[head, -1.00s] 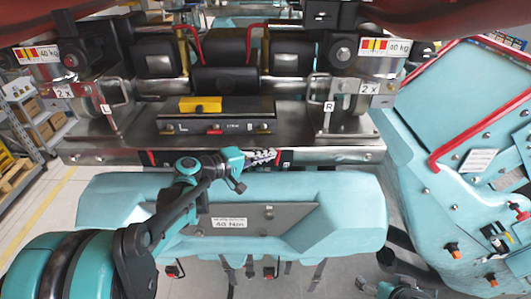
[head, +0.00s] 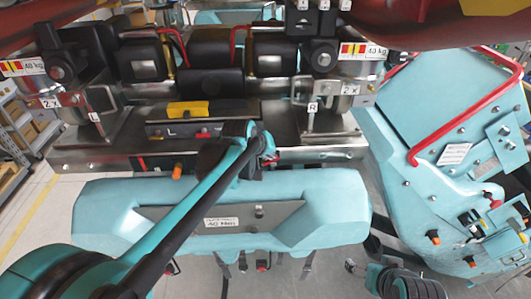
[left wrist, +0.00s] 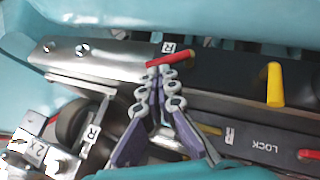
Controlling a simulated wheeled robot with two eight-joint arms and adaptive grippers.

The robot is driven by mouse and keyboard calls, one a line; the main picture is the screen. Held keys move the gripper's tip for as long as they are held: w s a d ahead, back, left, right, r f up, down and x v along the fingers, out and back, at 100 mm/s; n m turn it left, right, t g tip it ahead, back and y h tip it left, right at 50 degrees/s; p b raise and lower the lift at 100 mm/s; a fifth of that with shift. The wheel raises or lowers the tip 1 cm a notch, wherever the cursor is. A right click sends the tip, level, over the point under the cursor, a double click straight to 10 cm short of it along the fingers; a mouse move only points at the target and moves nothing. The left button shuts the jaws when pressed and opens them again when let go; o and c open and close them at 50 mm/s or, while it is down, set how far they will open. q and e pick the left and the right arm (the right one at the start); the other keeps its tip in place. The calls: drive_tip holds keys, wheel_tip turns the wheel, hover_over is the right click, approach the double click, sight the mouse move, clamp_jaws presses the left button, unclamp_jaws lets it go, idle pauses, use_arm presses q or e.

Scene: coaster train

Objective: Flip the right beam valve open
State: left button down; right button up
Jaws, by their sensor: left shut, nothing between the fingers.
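My right gripper (head: 358,268) is low at the right, small and partly cut from clear sight.
A yellow-orange lever (left wrist: 275,85) sticks out farther along the beam, also seen in the head view (head: 177,172). A teal padded bar (head: 110,205) stands close in front. A metal bracket with an R tag (head: 312,115) stands behind, and a teal panel with a red rail (head: 450,110) at right.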

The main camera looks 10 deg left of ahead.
use_arm(q)
drive_tip(key=shift+w+d+f+m+g+y+b, duration=0.1)
drive_tip(key=shift+d+f+m+g+y+b, duration=0.2)
drive_tip(key=shift+y, duration=0.3)
drive_tip(key=shift+w+d+f+m+g+y+b, duration=0.1)
drive_tip(key=shift+d+f+m+y, duration=0.1)
drive_tip(key=shift+d+y, duration=0.3)
drive_tip(key=shift+a+r, duration=0.1)
drive_tip(key=shift+a, duration=0.05)
drive_tip(key=shift+a+r, duration=0.1)
drive_tip(key=shift+r+p, duration=0.65)
drive_tip(key=shift+r, duration=0.05)
